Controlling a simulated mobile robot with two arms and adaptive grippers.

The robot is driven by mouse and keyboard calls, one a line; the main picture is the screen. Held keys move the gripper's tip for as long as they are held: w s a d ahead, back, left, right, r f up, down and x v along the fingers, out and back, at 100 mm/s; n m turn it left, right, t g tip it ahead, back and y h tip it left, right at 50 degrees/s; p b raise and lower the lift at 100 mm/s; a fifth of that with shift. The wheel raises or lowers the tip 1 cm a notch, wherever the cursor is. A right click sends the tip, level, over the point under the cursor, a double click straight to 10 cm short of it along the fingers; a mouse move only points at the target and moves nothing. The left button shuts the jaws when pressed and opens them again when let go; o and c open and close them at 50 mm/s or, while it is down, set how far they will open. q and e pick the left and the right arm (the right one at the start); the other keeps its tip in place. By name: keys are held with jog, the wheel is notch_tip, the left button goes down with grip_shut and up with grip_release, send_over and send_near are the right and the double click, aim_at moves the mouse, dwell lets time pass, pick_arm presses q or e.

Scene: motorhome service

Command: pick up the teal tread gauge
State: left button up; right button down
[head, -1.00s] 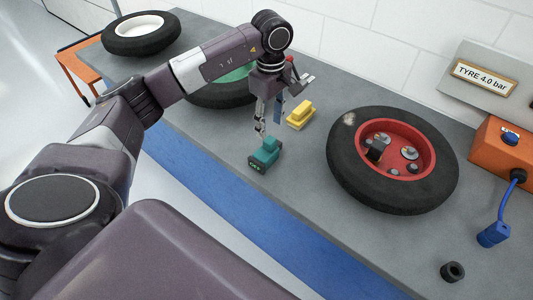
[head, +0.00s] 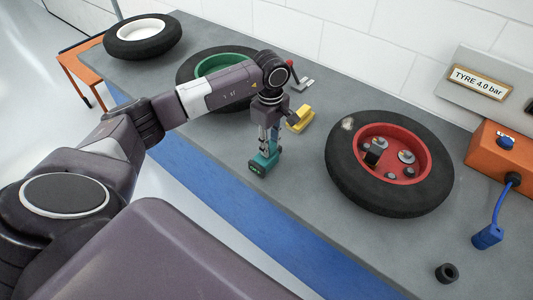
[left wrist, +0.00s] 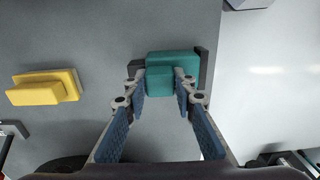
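The teal tread gauge (head: 263,161) lies on the grey bench near its front edge. In the left wrist view the gauge (left wrist: 172,64) has a narrower raised block and dark ends. My left gripper (head: 268,147) points down over it. In the left wrist view the two fingertips of this gripper (left wrist: 160,88) stand on either side of the raised block, with narrow gaps, so it looks open around the gauge. Whether either finger touches is hard to tell. My right gripper is not in view.
A yellow block-shaped object (head: 300,119) lies close behind the gripper, also left of the gauge in the left wrist view (left wrist: 45,87). A red-rimmed tyre (head: 340,165) lies to the right and a green-rimmed tyre (head: 190,69) behind the arm. A black ring (head: 447,273) sits front right.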

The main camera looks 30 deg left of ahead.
pick_arm(q)
jog(key=c, duration=0.4)
